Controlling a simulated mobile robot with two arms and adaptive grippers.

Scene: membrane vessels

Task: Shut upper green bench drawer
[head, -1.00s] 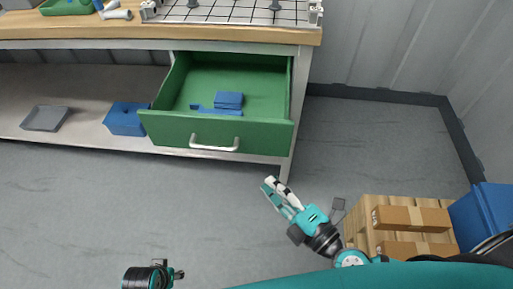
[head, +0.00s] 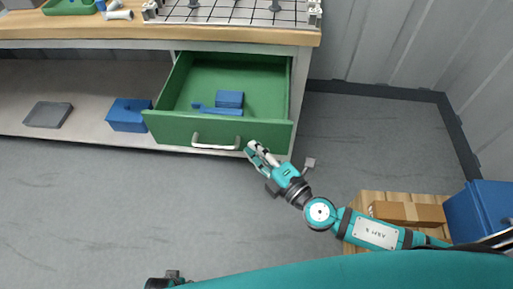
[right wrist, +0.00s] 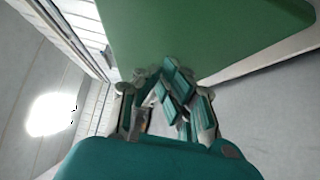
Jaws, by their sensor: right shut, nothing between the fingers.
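The green bench drawer (head: 172,128) is pulled out under the right end of the workbench. Its front carries a pale bar handle (head: 215,143). Blue pieces (head: 229,99) lie inside it. My right gripper (head: 251,149) is shut and empty, at the lower right part of the drawer front, right of the handle. In the right wrist view the gripper (right wrist: 165,82) has its fingertips close to the green drawer front (right wrist: 200,35); I cannot tell whether they touch. My left gripper is not in view; only a dark arm part of mine shows at the bottom edge.
The wooden bench top (head: 90,33) holds a wire grid (head: 235,12) and a green tray (head: 70,7). A blue box (head: 128,115) and a grey tray (head: 48,115) sit on the lower shelf. A cardboard box (head: 408,213) and a blue container (head: 480,210) stand at right. The floor before the drawer is clear.

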